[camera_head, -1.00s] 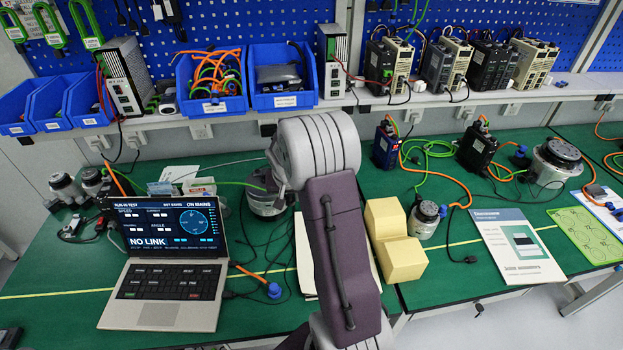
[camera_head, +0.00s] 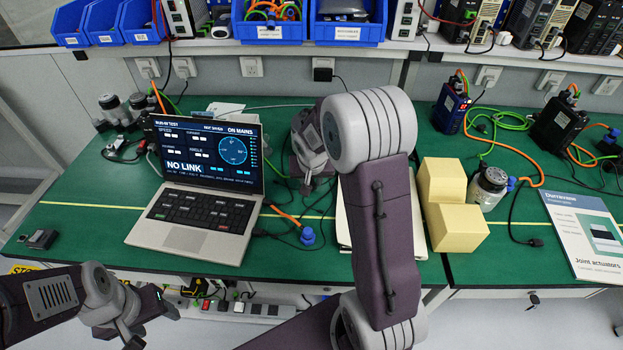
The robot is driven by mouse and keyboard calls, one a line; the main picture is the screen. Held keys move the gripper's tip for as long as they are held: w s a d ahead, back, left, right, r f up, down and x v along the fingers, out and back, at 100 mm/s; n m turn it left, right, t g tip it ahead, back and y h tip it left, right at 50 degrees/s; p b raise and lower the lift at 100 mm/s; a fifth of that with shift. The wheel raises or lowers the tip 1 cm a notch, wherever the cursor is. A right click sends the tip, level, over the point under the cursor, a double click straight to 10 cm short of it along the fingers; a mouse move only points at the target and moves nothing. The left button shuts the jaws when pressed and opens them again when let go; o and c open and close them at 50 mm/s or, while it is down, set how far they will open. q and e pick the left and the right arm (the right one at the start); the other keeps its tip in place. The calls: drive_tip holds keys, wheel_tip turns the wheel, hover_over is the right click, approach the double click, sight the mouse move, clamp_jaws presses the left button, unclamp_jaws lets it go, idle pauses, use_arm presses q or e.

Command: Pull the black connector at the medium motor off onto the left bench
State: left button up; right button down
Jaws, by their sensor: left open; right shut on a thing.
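My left gripper (camera_head: 150,322) is open and empty at the lower left, in front of the bench's front edge and well away from the motor.
An open laptop (camera_head: 195,195) reads NO LINK. An orange cable with a blue plug (camera_head: 307,236) lies right of it. Yellow blocks (camera_head: 452,205), a small motor (camera_head: 488,187) and a booklet (camera_head: 590,235) lie further right. The bench's front left is mostly clear.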

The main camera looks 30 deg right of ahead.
drive_tip(key=shift+f, duration=0.5)
use_arm(q)
drive_tip(key=shift+f, duration=0.4)
use_arm(e)
drive_tip(key=c, duration=1)
unclamp_jaws()
use_arm(q)
wheel_tip(320, 180, up, 2)
drive_tip(key=shift+r+p, duration=0.15)
drive_tip(key=shift+p, duration=0.95)
use_arm(e)
drive_tip(key=v, duration=0.9)
